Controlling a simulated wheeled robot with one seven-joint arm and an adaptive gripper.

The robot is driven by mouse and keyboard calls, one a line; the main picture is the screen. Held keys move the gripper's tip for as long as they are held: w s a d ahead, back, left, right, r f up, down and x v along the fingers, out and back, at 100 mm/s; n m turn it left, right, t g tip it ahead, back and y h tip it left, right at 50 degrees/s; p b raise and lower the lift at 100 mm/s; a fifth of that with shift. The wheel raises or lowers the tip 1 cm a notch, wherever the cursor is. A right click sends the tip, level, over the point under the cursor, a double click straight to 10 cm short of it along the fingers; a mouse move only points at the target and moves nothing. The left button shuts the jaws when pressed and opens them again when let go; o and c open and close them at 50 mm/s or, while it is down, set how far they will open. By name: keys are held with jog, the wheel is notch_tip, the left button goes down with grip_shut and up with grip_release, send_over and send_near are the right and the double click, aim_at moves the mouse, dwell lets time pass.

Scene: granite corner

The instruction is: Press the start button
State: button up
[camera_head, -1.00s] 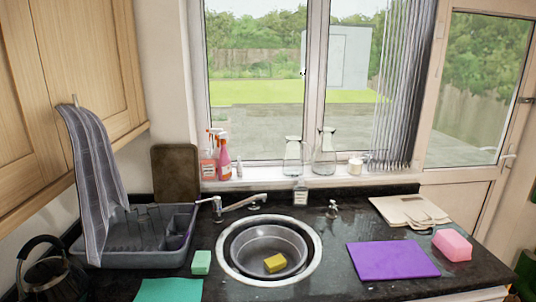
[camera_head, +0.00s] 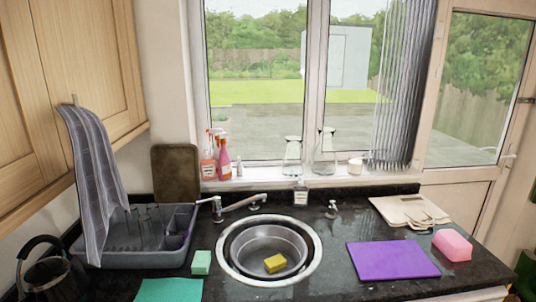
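I cannot make out a start button anywhere in the head view. No machine with a control panel shows. A dark kettle (camera_head: 52,274) with a black handle stands at the lower left, partly cut off by the picture's bottom edge; no button can be told on it. My gripper and arm are not in view.
A round sink (camera_head: 302,274) with a yellow sponge (camera_head: 275,263) is set in the dark granite counter (camera_head: 335,284). A grey dish rack (camera_head: 150,258) stands left. A purple board (camera_head: 392,260) and pink block (camera_head: 452,244) lie right. Spray bottles (camera_head: 223,158) stand on the sill.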

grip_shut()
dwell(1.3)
